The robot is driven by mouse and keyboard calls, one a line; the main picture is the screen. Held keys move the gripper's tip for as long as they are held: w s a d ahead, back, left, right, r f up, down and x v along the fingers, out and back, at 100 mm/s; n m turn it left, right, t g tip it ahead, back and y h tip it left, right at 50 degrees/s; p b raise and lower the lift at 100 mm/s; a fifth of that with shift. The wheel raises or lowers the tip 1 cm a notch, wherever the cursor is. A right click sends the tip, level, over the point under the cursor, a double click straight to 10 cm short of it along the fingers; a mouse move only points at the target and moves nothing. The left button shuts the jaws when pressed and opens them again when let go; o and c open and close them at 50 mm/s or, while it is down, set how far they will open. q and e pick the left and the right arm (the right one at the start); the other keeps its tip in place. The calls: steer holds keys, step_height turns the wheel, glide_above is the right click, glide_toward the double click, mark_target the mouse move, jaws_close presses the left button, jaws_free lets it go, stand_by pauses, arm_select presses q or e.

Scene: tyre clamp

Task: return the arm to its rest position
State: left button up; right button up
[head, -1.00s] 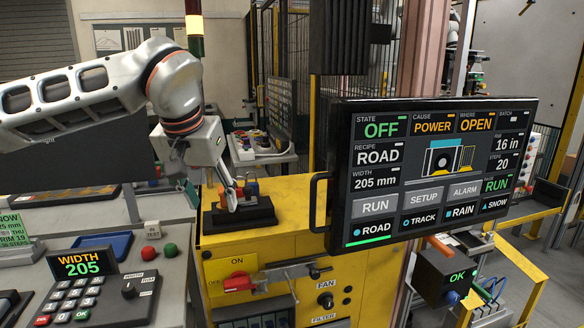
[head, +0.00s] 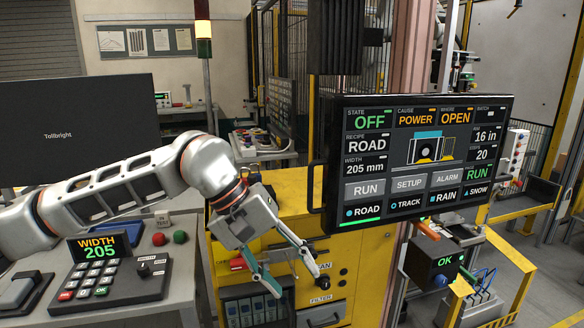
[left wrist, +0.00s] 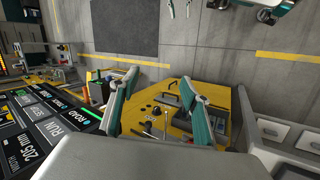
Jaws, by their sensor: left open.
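My left arm reaches in from the left in the head view, bent at the elbow. My left gripper (head: 298,289) hangs in front of the yellow cabinet (head: 292,206), its two slim teal fingers spread apart with nothing between them. In the left wrist view the open fingers (left wrist: 160,78) also stand apart, with the yellow cabinet (left wrist: 178,128) beyond them. The gripper hides part of the cabinet's front, including much of the switch area. My right gripper cannot be made out in the head view.
A large control screen (head: 420,165) reading OFF, POWER and OPEN stands right of the gripper. A grey console with a keypad (head: 95,285) showing 205 is at lower left. A dark monitor (head: 80,120) stands behind my arm. A small OK box (head: 437,262) is at right.

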arm_select(q)
steer(key=s+d+n+g+h, duration=0.5)
steer(key=s+d+n+h, duration=0.35)
steer(key=d, duration=0.25)
steer(key=w+a+f+n+t+h, duration=0.2)
steer(key=w+a+f+n+t, duration=0.15)
steer(key=n+t, duration=0.95)
steer(key=w+a+f+n+t+h, duration=0.15)
steer(key=w+a+n+t, duration=0.4)
steer(key=n, duration=1.45)
steer(key=a+f+n+t+y, duration=0.2)
steer(key=a+f+n+y, duration=0.2)
steer(key=f+n, duration=0.25)
steer(key=a+f+n+t+y, duration=0.2)
steer(key=a+f+n+y, duration=0.35)
steer(key=f, duration=0.25)
steer(key=s+a+f+n+g+y, duration=0.3)
steer(key=s+a+f+n, duration=0.3)
steer(key=f, duration=0.5)
steer(key=s+a+f+n+g+y, duration=0.3)
steer(key=s+a+f+n, duration=0.3)
steer(key=s+f, duration=0.4)
step_height(320, 180, down, 2)
steer(key=shift+s+a+f+n, duration=0.2)
steer(key=shift+s+n, duration=0.15)
steer(key=shift+n, duration=0.3)
arm_select(e)
steer(key=shift+s+f, duration=0.3)
